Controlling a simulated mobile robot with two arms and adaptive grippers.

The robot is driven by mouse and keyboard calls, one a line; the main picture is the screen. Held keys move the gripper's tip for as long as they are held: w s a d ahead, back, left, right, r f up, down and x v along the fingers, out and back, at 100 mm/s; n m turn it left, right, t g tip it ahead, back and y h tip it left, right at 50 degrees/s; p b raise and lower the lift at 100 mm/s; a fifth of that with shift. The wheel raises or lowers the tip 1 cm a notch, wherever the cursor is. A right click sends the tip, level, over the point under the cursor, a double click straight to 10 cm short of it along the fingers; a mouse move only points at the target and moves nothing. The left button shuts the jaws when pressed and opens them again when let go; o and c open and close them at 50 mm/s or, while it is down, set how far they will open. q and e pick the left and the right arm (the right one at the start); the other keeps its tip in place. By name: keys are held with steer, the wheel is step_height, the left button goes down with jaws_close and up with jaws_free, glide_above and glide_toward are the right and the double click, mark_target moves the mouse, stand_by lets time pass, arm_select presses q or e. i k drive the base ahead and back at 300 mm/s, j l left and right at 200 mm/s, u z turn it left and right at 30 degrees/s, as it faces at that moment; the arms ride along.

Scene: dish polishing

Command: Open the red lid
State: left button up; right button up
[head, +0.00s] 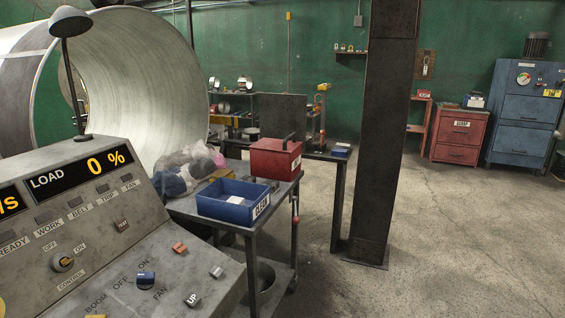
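A red box (275,163) stands on the dark metal table in the middle of the head view. Neither of my grippers is in view.
An open blue bin (234,208) with small items stands in front of the red box. Clear bags (187,170) lie to its left. The sloped control panel (145,262) fills the lower left. A dark column (382,150) stands to the right, with free floor (460,240) beyond.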

mark_target(285, 146)
steer(key=i+l+u, duration=0.25)
steer(key=l, duration=0.2)
steer(key=i+l+u, duration=0.2)
steer(key=i+l, duration=0.15)
steer(key=i+l+u, duration=0.2)
steer(key=u, duration=0.25)
steer(key=i+l+u, duration=0.1)
steer(key=l+u, duration=0.35)
